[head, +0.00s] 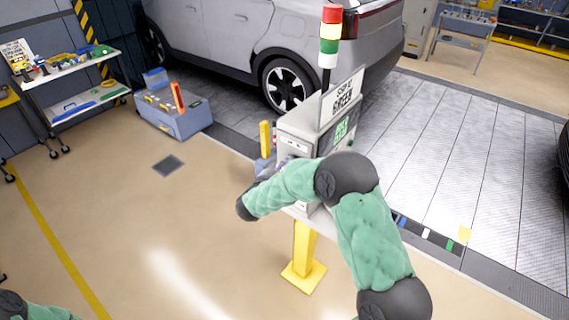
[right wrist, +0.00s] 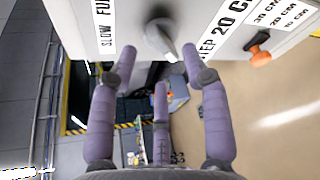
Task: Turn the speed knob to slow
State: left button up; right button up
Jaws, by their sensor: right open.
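The speed knob (right wrist: 160,38) is grey with a light pointer, on the control box's panel in the right wrist view. Only part of my left arm shows, at the lower left corner.
An orange-tipped switch (right wrist: 260,53) sits right of the knob, near STEP 20 CM and other labels. A signal tower (head: 329,45) and a sign (head: 342,97) rise from the box. A grey car (head: 230,40) stands behind. A blue-grey toolbox (head: 172,108) is on the floor left.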

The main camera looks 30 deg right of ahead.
jog(key=shift+x, duration=1.8)
grip_shut()
